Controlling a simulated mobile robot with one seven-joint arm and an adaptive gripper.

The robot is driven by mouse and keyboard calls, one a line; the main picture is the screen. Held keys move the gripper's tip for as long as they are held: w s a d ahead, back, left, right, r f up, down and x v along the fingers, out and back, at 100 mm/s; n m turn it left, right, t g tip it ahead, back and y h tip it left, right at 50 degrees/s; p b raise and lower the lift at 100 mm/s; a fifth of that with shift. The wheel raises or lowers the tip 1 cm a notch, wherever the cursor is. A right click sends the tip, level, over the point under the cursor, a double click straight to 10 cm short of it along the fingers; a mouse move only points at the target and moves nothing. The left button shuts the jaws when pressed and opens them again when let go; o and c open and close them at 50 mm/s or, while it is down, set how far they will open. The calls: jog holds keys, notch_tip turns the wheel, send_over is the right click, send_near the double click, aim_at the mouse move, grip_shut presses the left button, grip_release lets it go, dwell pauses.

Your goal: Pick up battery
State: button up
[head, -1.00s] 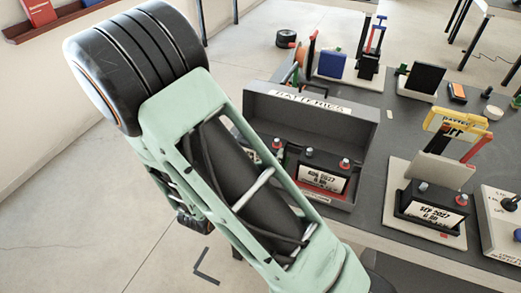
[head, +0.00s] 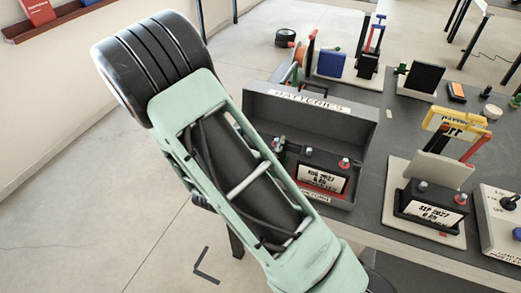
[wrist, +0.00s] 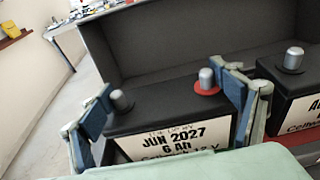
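A black battery (wrist: 165,110) labelled "JUN 2027" stands in the grey box in the wrist view, with a grey terminal at left and a red-ringed one at right. My gripper (wrist: 168,105) has its blue-padded fingers wide apart, one at each end of this battery. No firm contact can be made out.
The grey box (head: 345,125) marked "BATTERIES" has a raised back wall behind the batteries. A third battery (head: 430,207), labelled "SEP 2027", sits on a stand to the right. Several devices stand farther back on the dark table (head: 372,190).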

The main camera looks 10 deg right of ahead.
jog(key=c, duration=1.2)
jog(key=shift+w+r, duration=0.1)
jog(key=shift+r, duration=0.15)
